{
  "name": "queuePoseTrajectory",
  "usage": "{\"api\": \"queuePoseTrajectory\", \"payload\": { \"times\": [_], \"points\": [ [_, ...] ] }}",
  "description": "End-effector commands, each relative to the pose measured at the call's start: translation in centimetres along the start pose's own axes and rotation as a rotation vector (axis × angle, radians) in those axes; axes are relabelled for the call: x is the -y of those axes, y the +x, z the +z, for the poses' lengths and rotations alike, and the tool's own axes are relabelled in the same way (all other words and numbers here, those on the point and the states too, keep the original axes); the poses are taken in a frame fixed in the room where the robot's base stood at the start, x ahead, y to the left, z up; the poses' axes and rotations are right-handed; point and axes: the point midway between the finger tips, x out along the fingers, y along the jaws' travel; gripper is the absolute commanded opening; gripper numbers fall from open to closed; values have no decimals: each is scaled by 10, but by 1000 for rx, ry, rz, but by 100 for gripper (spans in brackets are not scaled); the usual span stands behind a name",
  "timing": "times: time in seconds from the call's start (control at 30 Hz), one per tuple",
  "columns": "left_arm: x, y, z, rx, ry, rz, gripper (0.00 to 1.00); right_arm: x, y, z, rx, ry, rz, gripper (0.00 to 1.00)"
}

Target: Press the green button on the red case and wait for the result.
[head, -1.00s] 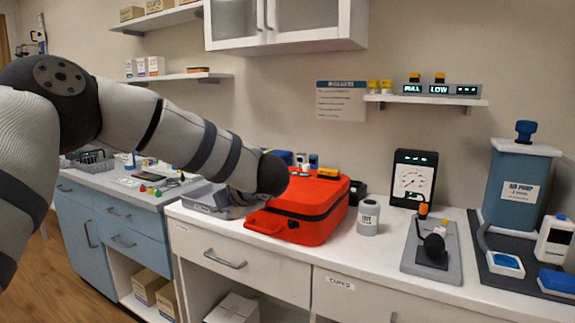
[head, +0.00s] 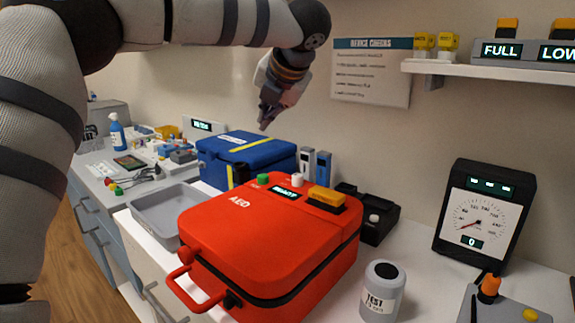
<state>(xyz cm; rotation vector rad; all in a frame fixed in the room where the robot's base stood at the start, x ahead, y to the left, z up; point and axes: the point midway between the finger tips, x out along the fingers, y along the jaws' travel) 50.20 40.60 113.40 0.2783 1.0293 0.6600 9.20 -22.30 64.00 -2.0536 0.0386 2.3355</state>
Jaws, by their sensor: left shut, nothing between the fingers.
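The red case (head: 250,235), marked AED, lies closed on the white counter in the head view. On its top near the back edge are a green button (head: 263,179), a small lit display (head: 284,192) that appears to read READY, a white knob (head: 297,180) and a yellow-orange block (head: 326,196). My left gripper (head: 265,122) is shut and empty, pointing down. It hangs above the back of the case, in line with the green button in the picture and clearly apart from it. My right gripper is out of view.
A blue box (head: 245,155) with a yellow strip stands behind the case. A grey tray (head: 160,212) is to its left. A grey TEST canister (head: 381,292) stands at its front right, and a dial gauge (head: 482,217) farther right. A shelf (head: 470,70) is above.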

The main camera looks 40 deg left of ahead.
Motion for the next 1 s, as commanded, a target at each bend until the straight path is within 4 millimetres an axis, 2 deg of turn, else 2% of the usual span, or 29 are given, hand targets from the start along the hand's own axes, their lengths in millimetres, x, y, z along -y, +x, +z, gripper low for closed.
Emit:
{"api": "queuePoseTrajectory", "payload": {
  "times": [0.47,1.0],
  "points": [
    [3,4,-3,0,3,0,0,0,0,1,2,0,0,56],
    [39,54,-40,0,3,1,0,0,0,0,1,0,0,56]
  ]
}}
